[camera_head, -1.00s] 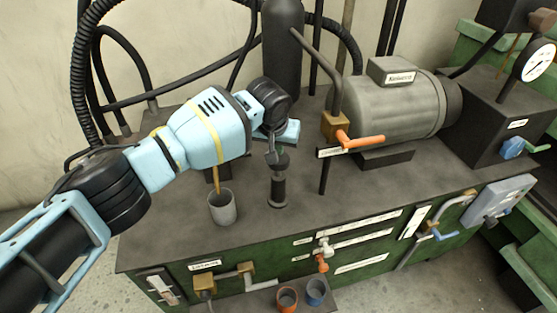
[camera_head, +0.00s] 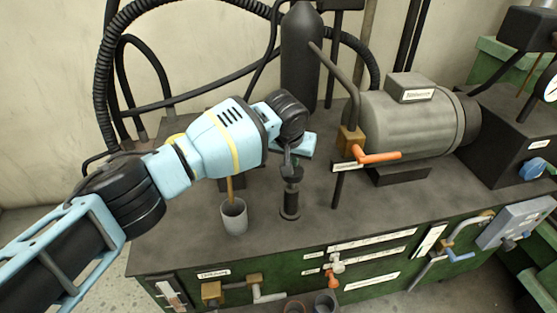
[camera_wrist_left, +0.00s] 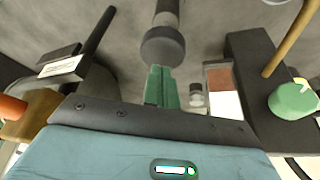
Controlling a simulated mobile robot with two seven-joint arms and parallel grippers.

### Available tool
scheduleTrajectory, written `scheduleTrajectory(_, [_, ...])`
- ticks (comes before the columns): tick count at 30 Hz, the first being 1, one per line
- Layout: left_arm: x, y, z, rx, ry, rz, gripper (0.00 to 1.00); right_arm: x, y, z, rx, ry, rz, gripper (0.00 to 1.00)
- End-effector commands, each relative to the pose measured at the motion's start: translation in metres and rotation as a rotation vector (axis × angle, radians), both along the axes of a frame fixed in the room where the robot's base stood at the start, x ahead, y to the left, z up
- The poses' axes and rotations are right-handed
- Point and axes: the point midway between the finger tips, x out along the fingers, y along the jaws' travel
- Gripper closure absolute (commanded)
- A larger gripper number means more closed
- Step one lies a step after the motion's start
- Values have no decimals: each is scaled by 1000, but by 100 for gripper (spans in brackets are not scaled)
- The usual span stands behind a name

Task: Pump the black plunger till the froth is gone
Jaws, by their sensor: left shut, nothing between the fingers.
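The black plunger (camera_head: 290,203) stands upright on the dark bench top. My left gripper (camera_head: 290,172) is directly above it, pointing down, its fingers shut with nothing between them. In the left wrist view the plunger's rounded dark end (camera_wrist_left: 163,45) lies just beyond the shut green fingertips (camera_wrist_left: 160,88); I cannot tell whether they touch. A small sight window (camera_wrist_left: 224,92) beside them shows a brown part and a white part, which looks like the froth. My right gripper is not in view.
A grey cup (camera_head: 234,218) stands left of the plunger. An orange-handled lever (camera_head: 378,157) and a grey motor (camera_head: 415,125) are to the right. A dark cylinder (camera_head: 301,60) and hoses stand behind. Bare bench top lies in front of the plunger.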

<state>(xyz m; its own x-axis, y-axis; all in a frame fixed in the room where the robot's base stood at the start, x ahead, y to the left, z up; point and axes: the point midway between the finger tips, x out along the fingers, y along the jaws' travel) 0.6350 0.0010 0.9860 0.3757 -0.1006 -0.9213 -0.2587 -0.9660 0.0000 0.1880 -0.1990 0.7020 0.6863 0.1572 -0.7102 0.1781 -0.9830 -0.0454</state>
Motion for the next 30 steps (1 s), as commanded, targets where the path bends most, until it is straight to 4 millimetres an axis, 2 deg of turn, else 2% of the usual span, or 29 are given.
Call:
scheduleTrajectory(5, [0, 0, -3, 0, 1, 0, 100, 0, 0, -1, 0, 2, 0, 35])
scheduleTrajectory(30, [-1, 0, -49, 2, 7, 0, 100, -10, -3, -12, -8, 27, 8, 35])
